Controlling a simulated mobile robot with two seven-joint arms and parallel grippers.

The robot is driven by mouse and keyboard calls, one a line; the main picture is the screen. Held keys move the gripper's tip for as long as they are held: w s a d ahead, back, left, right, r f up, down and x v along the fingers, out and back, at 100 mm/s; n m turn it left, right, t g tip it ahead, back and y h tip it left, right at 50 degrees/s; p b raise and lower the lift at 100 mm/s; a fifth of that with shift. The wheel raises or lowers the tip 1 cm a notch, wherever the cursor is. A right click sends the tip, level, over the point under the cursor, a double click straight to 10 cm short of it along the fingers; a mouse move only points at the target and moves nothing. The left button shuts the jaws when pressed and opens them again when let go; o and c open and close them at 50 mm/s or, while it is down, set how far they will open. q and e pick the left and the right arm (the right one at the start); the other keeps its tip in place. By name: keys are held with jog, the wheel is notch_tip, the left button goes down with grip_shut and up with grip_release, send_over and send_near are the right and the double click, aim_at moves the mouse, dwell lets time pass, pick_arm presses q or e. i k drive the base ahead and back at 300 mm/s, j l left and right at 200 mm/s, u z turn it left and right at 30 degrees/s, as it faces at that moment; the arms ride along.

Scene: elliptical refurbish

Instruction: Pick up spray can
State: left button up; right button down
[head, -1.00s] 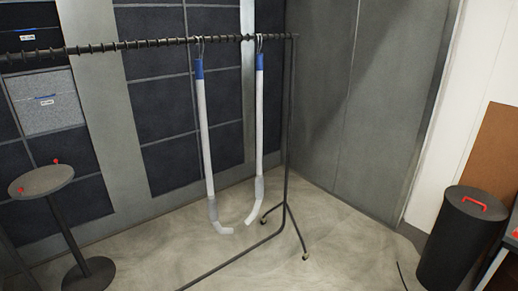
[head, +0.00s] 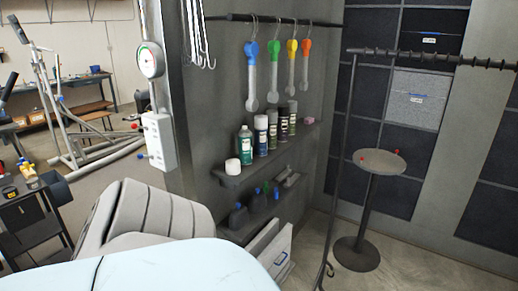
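Several spray cans stand upright in a row on the upper wall shelf (head: 232,178) in the head view. A green and white can (head: 245,146) is at the left end of the row. A white can with a blue band (head: 261,136) stands beside it. Darker cans (head: 283,124) stand further right. A separate white cap or small jar (head: 233,167) sits at the shelf's near left. Neither of my grippers is in view.
A padded grey seat (head: 150,215) and a pale blue surface (head: 180,268) fill the lower foreground. A round stool table (head: 380,162) stands right of the shelves. Coloured tools (head: 274,72) hang above the cans. Floor (head: 400,255) shows at lower right.

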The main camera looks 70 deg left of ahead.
aim_at(245, 138)
jog(key=u, duration=2.35)
